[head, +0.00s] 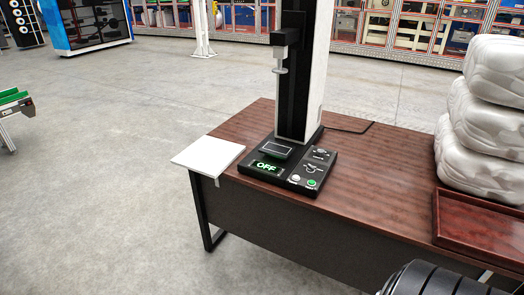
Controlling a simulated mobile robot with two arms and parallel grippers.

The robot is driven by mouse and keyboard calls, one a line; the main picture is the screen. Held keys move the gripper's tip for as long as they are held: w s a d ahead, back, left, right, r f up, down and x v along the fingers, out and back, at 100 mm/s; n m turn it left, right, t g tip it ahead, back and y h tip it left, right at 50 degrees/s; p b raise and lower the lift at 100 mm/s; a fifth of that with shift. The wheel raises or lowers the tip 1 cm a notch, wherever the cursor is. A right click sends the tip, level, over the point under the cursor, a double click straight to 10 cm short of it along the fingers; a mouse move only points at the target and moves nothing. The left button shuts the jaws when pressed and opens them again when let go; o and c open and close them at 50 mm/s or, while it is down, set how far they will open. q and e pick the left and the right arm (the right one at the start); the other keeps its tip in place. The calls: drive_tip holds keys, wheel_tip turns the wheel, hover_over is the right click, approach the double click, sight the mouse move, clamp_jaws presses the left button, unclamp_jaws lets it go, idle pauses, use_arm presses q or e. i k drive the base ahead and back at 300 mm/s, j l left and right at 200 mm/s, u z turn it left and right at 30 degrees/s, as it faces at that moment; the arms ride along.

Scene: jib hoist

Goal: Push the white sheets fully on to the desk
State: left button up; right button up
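A stack of white sheets (208,156) lies at the left corner of the brown wooden desk (370,190). Part of the stack sticks out past the desk's left edge, with open floor beneath it. The sheets look flat and level. Neither of my grippers can be made out; a black rounded part, cut off at the bottom right edge, shows no fingers.
A black testing machine (292,165) with a tall column and a display reading OFF stands just right of the sheets. A reddish tray (475,228) and stacked white wrapped bundles (487,120) are at the desk's right. The floor left of the desk is clear.

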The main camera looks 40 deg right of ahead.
sight(209, 156)
drive_tip(key=z, duration=0.95)
drive_tip(key=i, duration=0.05)
